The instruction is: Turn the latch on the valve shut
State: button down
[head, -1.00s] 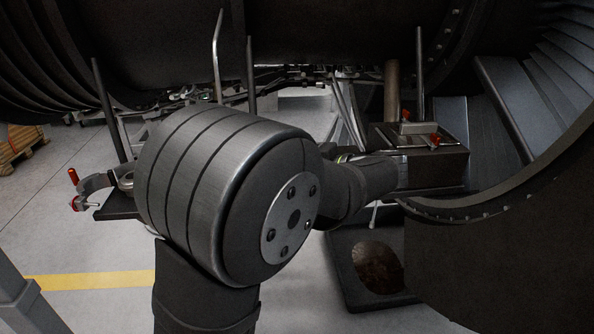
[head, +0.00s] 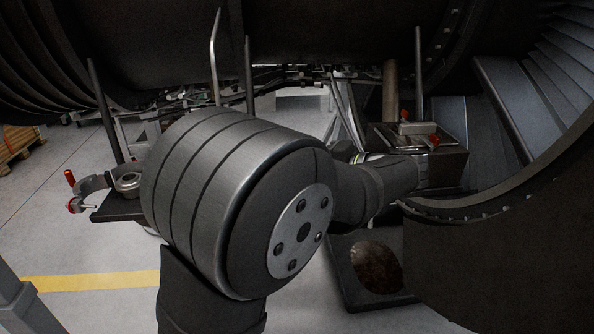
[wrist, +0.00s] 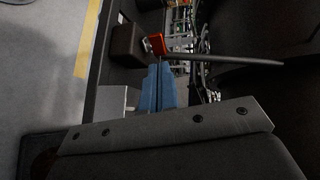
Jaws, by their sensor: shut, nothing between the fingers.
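My gripper (wrist: 158,68) shows in the wrist view as two blue fingers pressed together, with nothing between them. A red-orange piece (wrist: 179,43), which may be the latch, is just beyond the fingertips and slightly right; I cannot tell whether they touch. In the head view my arm hides the gripper. A dark box (head: 445,166) at the right carries a metal top with a red handle (head: 433,141) and another red piece (head: 405,115). On the left is a curved metal clamp with a red-tipped handle (head: 70,178). I cannot tell for certain which part is the valve.
Thin dark posts (head: 419,75) and (head: 105,110) stand up near the fixtures. The large dark engine casing (head: 330,35) hangs above, and a curved rim (head: 490,205) lies at the right. A dark rod (wrist: 235,61) runs near the fingertips in the wrist view. Open floor lies at left.

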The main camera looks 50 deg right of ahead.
jog(key=s+d+r+g, duration=0.1)
jog(key=s+r+g, duration=0.25)
jog(key=s, duration=0.55)
jog(key=shift+t, duration=0.45)
jog(key=x, duration=0.4)
jog(key=r+x, duration=0.1)
jog(key=x, duration=0.3)
jog(key=w+r+x, duration=0.1)
jog(key=x, duration=0.3)
jog(key=shift+w, duration=0.6)
jog(key=shift+w+d, duration=0.2)
jog(key=shift+w, duration=0.35)
jog(key=shift+w+d, duration=0.1)
jog(key=shift+w+d+n+y, duration=0.15)
jog(key=shift+n+y, duration=0.65)
